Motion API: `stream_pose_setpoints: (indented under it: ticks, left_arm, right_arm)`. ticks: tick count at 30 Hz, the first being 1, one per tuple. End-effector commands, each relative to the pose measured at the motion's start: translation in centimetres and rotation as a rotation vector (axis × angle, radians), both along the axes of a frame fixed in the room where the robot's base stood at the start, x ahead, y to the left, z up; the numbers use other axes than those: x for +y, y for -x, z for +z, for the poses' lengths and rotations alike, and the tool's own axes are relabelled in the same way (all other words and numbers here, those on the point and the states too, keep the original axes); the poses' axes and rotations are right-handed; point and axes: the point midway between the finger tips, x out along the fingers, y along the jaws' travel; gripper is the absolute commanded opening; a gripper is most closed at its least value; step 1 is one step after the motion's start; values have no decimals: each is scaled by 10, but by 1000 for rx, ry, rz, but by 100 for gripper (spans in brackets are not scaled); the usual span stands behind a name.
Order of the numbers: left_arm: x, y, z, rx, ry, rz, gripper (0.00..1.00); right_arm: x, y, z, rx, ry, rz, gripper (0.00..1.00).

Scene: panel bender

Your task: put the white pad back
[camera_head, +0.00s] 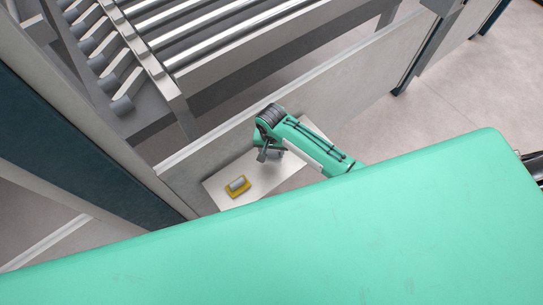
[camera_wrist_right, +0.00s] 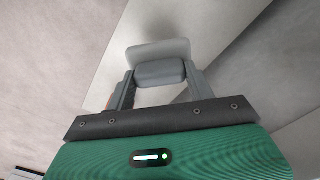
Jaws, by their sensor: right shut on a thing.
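My right gripper (camera_head: 268,153) hangs over the right part of a small white table, its arm coming in from the right. In the right wrist view the gripper (camera_wrist_right: 160,76) is shut on the grey block-shaped grip of a pale pad. The pad's flat, pale grey-white plate (camera_wrist_right: 158,50) shows beyond the fingertips. In the head view the held pad is too small and covered to make out clearly. My left gripper is not in view.
The white table (camera_head: 222,197) stands against a grey panel wall (camera_head: 330,92). A yellow block with a grey top (camera_head: 238,186) lies on its left part. A roller conveyor (camera_head: 215,45) is behind the wall. A large green surface fills the front of the head view.

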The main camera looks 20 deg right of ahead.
Motion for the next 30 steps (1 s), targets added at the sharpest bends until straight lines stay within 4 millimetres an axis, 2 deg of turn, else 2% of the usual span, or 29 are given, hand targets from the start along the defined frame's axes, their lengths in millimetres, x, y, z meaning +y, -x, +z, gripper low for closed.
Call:
stream_pose_setpoints:
  ticks: [13, 24, 25, 28, 30]
  left_arm:
    - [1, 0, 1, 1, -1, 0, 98]
    - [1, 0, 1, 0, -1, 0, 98]
    - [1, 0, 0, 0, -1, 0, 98]
    - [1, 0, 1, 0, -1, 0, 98]
    - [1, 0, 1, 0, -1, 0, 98]
  right_arm:
    - [0, 0, -49, 0, 0, 1, 29]
    - [1, 0, -54, -1, 0, 1, 29]
    - [1, 0, -54, -1, 0, 1, 56]
    - [0, 0, -54, -1, 0, 1, 76]
    - [0, 0, -54, -1, 0, 1, 76]
